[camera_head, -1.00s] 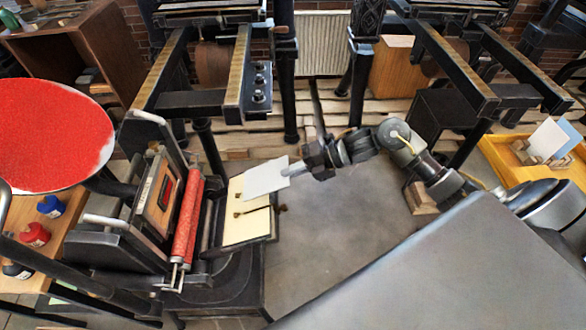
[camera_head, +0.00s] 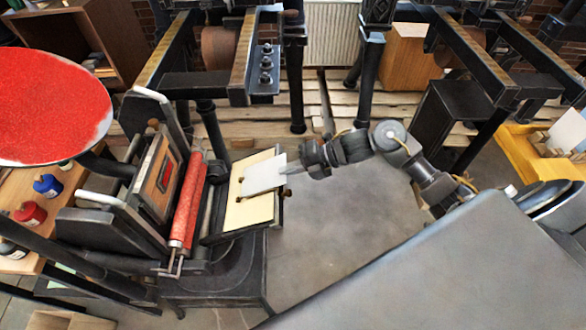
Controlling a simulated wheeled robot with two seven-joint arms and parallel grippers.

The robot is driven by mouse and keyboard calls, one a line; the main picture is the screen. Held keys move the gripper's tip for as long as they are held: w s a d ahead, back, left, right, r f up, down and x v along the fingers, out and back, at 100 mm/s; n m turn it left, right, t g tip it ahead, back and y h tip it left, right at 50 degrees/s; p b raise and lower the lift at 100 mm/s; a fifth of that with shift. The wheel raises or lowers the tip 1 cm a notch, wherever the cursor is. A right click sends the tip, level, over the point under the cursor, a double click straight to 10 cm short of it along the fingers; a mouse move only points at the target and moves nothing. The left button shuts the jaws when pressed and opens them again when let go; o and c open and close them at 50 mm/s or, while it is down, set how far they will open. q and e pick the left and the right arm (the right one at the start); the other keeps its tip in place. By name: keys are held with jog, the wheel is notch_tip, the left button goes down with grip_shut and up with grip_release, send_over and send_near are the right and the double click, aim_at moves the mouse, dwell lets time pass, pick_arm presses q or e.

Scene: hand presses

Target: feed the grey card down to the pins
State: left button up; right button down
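The grey card (camera_head: 262,177) is a light flat sheet over the cream face of the tilted platen (camera_head: 249,213) of the left press. My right gripper (camera_head: 287,169) is shut on the card's right edge, just right of the platen. Cream shows above and below the card. Small dark fittings, perhaps the pins, show at the platen's edges, such as one at its right edge (camera_head: 288,193). Whether the card touches the platen or the pins I cannot tell. My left gripper is not in view.
A red ink roller (camera_head: 188,207) and the press's framed bed stand left of the platen. A round red ink disc (camera_head: 52,106) is at upper left. Ink bottles (camera_head: 30,213) stand on a wooden shelf. A yellow tray (camera_head: 533,150) is at far right. Grey floor right of the platen is clear.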

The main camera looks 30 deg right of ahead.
jog(key=shift+s+a, duration=0.15)
jog(key=shift+s, duration=0.1)
dwell(0.8)
jog(key=c, duration=1.6)
grip_release()
jog(key=shift+p+v, duration=0.65)
jog(key=shift+v, duration=1.6)
jog(key=v, duration=0.4)
jog(key=shift+p, duration=0.4)
